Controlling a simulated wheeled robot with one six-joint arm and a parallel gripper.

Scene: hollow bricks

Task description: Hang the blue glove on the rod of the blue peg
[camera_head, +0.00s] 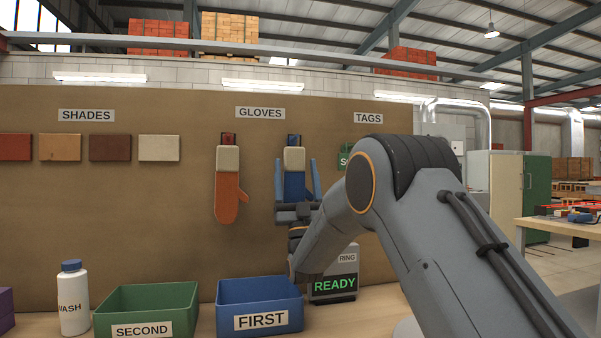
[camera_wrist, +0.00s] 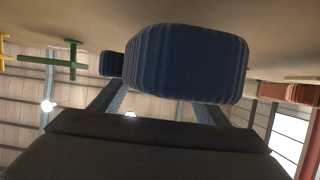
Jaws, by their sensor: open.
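The blue glove (camera_head: 294,186) with its cream cuff hangs fingers down on the board under the GLOVES sign. The blue peg (camera_head: 294,140) shows just above the cuff; I cannot see how its rod meets the glove. My gripper (camera_head: 297,182) is open, its fingers pointing up on either side of the glove. In the wrist view the glove's dark blue underside (camera_wrist: 185,65) fills the space between and beyond the fingers (camera_wrist: 163,105). Contact between fingers and glove cannot be told.
An orange glove (camera_head: 227,195) hangs to the left. A blue FIRST bin (camera_head: 259,292), green SECOND bin (camera_head: 146,300), white bottle (camera_head: 73,300) and READY box (camera_head: 334,286) stand below on the bench. A green tag (camera_head: 345,158) hangs to the right, partly behind my arm.

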